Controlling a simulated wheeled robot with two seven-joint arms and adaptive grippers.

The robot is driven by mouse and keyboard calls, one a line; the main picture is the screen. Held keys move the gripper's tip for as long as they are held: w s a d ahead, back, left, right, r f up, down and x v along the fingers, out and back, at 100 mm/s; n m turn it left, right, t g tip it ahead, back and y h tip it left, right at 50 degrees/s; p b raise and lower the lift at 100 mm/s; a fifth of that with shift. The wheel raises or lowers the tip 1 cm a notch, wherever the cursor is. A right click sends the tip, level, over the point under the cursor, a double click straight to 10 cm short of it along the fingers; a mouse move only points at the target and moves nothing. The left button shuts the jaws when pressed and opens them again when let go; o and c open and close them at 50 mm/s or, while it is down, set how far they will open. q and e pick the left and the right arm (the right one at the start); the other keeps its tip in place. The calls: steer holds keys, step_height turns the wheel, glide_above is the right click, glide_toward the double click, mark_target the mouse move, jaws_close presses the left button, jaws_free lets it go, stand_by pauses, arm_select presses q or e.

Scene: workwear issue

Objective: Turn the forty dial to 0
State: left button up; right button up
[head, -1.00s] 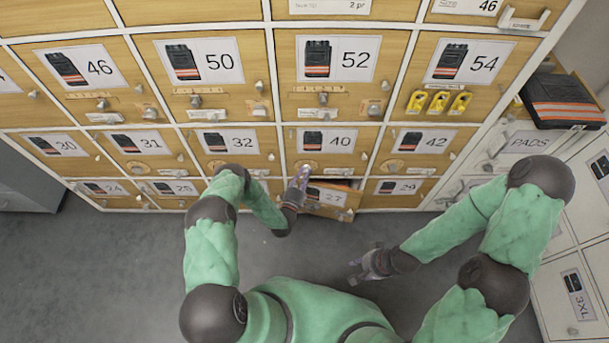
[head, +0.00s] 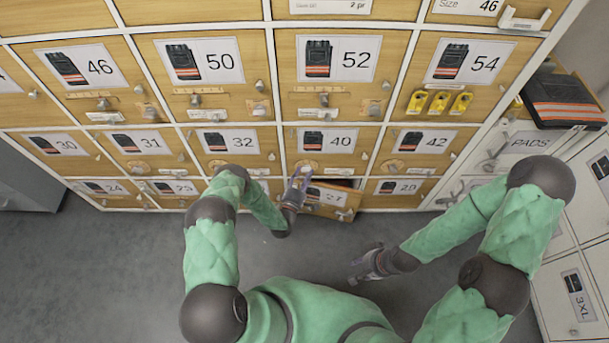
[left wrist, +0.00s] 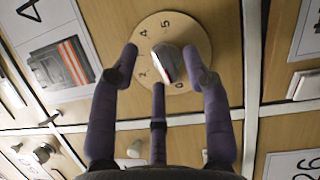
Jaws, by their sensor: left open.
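The forty door (head: 345,160) bears a label with 40 and a picture of dark trousers. Its round wooden dial (left wrist: 190,22) fills the top of the left wrist view, with painted digits, some hidden, and a silver knob (left wrist: 166,62) with a red mark. Which digit the knob points at is unclear. My left gripper (head: 300,176) is at this dial; in the left wrist view the gripper (left wrist: 163,62) is open, its purple fingers on either side of the knob. Contact cannot be told. My right gripper (head: 362,268) is low over the floor, away from the doors; its jaw opening is unclear.
Below the forty door, the 27 compartment's front (head: 330,202) stands out, with a dark gap above it. Doors 32 (head: 240,142) and 42 (head: 428,142) flank it, each with a dial. The grey floor (head: 120,270) is clear.

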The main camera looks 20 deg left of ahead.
arm_select(q)
steer(key=s+a, duration=0.1)
steer(key=s, duration=1)
steer(key=shift+s+a+f, duration=0.15)
steer(key=shift+s+f, duration=0.15)
steer(key=shift+f, duration=0.1)
steer(key=d+r+m+g+h+p, duration=0.25)
steer(key=d+m+g+p, duration=0.2)
steer(key=m+g, duration=0.45)
steer(key=s+d+r+m+g+p, duration=0.1)
steer(key=s+d+r+m+g, duration=0.1)
steer(key=s+r, duration=0.4)
steer(key=s+d+r+m+g+p, duration=0.2)
steer(key=s+r+m+g, duration=0.3)
steer(key=s, duration=0.8)
steer(key=shift+d+r+g, duration=0.35)
steer(key=shift+g, duration=0.75)
steer(key=shift+y, duration=0.25)
steer(key=shift+c, duration=0.3)
